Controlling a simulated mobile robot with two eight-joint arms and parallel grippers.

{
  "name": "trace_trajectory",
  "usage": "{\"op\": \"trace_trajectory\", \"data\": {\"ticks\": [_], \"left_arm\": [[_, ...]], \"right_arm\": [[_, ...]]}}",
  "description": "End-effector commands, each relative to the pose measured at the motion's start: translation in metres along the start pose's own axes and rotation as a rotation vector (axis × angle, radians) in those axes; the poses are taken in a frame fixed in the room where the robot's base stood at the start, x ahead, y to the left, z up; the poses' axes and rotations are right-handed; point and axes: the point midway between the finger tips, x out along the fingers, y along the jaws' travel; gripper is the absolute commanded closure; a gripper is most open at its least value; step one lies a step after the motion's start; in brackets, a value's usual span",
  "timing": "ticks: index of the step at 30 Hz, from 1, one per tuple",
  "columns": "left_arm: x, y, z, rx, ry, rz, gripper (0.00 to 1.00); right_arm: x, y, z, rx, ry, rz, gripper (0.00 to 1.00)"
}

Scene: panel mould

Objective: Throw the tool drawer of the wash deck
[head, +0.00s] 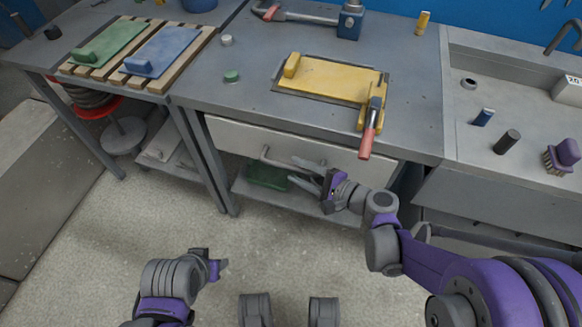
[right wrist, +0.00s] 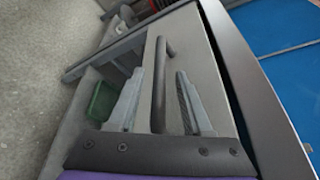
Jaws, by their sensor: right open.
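The tool drawer (head: 230,133) has a pale grey front under the middle bench top and looks flush with the bench. Its bar handle (head: 277,163) runs along the front; part of it is hidden behind my right gripper. My right gripper (head: 293,171) is open at the handle. In the right wrist view the handle (right wrist: 160,75) lies between the two spread fingers (right wrist: 157,95), apart from both. The drawer front (right wrist: 200,65) fills the middle of that view. My left gripper (head: 221,267) is low at the left, away from the bench; its fingers are too small to judge.
A green bin (head: 266,174) is on the shelf below the drawer. On the bench top lie a yellow panel (head: 325,80) and a red-handled tool (head: 370,125) that overhangs the front edge. A sink (head: 540,95) is at the right. The floor (head: 100,235) in front is clear.

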Motion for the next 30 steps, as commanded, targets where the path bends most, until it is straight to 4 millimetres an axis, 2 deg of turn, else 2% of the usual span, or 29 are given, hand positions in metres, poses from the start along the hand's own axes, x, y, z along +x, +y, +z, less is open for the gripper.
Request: {"op": "trace_trajectory", "data": {"ticks": [1,6,16,17,25,30], "left_arm": [[0.002,0.000,0.001,0.000,-0.001,0.000,0.50],[0.005,0.000,0.001,0.000,-0.001,0.000,0.50],[0.005,0.000,0.001,0.000,-0.001,0.000,0.50],[0.005,0.000,0.001,0.000,-0.001,0.000,0.50],[0.005,0.000,0.001,0.000,-0.002,0.000,0.50],[0.005,0.000,0.001,0.000,-0.001,0.000,0.50]], "right_arm": [[0.009,0.001,0.000,0.000,-0.002,0.001,0.50],[0.024,0.001,0.000,-0.001,0.000,0.001,0.50],[0.028,0.000,0.000,-0.001,0.001,0.000,0.50],[0.028,0.000,0.000,-0.001,0.001,0.000,0.52],[0.028,0.000,0.000,-0.001,0.001,0.000,1.00],[0.028,0.000,0.000,-0.001,0.001,0.000,1.00]]}}
